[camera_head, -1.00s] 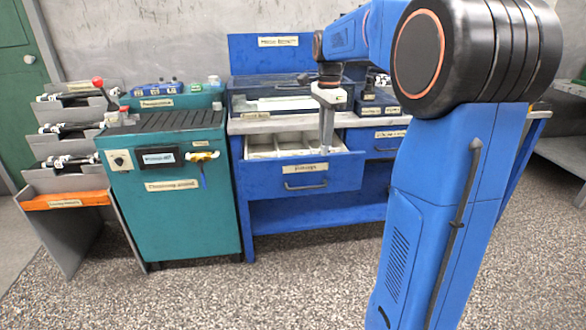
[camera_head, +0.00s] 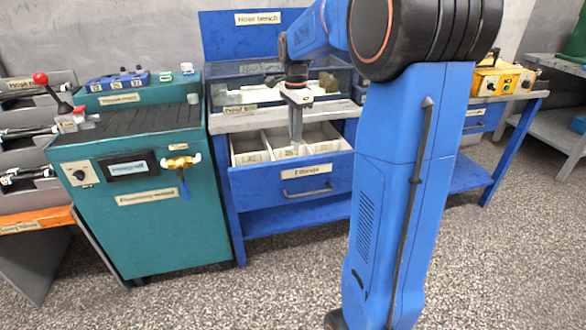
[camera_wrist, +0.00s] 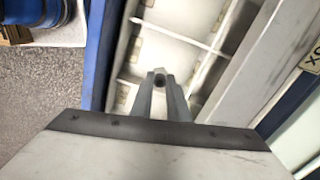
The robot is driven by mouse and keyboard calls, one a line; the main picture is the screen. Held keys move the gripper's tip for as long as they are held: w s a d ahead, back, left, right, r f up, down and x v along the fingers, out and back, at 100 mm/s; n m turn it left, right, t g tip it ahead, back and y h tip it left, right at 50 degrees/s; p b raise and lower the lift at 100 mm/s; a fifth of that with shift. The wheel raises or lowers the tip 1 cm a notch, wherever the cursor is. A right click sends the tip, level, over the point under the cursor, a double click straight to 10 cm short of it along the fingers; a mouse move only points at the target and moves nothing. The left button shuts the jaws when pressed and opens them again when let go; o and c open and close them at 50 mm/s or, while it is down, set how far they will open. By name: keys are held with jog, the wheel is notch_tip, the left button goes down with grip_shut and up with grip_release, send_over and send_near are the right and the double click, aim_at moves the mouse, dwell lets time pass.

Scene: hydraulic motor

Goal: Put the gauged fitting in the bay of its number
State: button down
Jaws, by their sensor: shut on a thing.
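My gripper (camera_head: 296,138) points down over the open fittings drawer (camera_head: 290,186) of the blue bench. In the wrist view my gripper (camera_wrist: 160,78) is shut on a small grey fitting (camera_wrist: 159,71), which shows between the fingertips. The fitting is too small to make out in the head view. The fingertips are at or just above the bays; I cannot tell if the fitting touches the drawer floor.
A teal machine (camera_head: 130,190) with a lever and a yellow valve (camera_head: 180,163) stands left of the drawer. Grey racks (camera_head: 22,150) are at the far left. A clear-walled tray (camera_head: 240,92) sits on the bench behind the drawer. A yellow box (camera_head: 500,78) is at right.

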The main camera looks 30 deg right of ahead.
aim_at(295, 149)
jog(key=shift+f, duration=4.8)
jog(key=shift+f, duration=0.1)
jog(key=c, duration=1.7)
grip_release()
